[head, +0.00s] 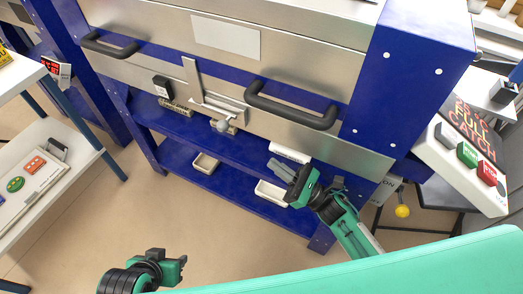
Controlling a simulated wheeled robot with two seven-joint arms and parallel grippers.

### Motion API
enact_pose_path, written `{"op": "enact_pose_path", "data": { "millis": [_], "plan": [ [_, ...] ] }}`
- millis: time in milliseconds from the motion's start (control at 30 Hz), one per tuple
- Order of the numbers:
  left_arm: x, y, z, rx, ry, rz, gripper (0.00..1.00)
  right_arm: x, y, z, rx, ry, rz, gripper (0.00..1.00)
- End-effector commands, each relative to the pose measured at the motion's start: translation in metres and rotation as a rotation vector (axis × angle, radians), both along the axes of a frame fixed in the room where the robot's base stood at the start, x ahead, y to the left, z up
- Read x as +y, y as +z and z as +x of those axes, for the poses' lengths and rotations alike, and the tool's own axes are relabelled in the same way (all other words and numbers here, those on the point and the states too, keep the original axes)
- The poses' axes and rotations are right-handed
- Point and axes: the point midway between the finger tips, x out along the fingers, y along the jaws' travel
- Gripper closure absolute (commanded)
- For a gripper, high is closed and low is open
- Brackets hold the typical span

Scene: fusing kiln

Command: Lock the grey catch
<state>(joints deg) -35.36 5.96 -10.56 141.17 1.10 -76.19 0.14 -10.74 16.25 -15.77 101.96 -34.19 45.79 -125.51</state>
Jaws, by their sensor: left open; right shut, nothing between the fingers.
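The grey catch (195,80) is on the front of the metal kiln (300,135), near the middle. It has an upright flat bar and a lower plate, with a round grey knob (223,126) below. My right gripper (280,170) is shut and empty, below and to the right of the catch, apart from it. My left gripper (170,262) is open and empty, low in the view above the floor, well away from the kiln. Whether the catch is engaged is too small to tell.
Two dark handles (290,108) (108,45) stick out from the kiln front. A blue lower shelf (225,190) holds pale trays (205,163). A panel with green and red buttons (466,155) stands at the right. White shelves (50,145) are at the left. Floor between is clear.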

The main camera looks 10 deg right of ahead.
Motion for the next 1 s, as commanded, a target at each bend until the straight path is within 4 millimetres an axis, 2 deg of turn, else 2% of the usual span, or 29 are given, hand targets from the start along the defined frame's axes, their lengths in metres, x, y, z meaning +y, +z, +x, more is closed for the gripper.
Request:
{"op": "enact_pose_path", "data": {
  "millis": [433, 533, 700, 1000],
  "plan": [
    [0.023, 0.013, -0.02, 0.142, 0.038, 0.06, 0.55, 0.065, 0.044, 0.048, -0.004, 0.0, 0.001, 1.0],
    [0.022, 0.007, -0.019, 0.149, 0.038, 0.061, 0.55, 0.077, 0.051, 0.056, -0.002, 0.0, 0.0, 1.0],
    [0.022, 0.001, -0.016, 0.153, 0.037, 0.061, 0.55, 0.089, 0.058, 0.065, -0.001, 0.0, 0.001, 1.0],
    [0.022, -0.001, -0.016, 0.154, 0.037, 0.061, 0.55, 0.093, 0.059, 0.067, 0.001, 0.0, 0.001, 1.0]
  ]
}}
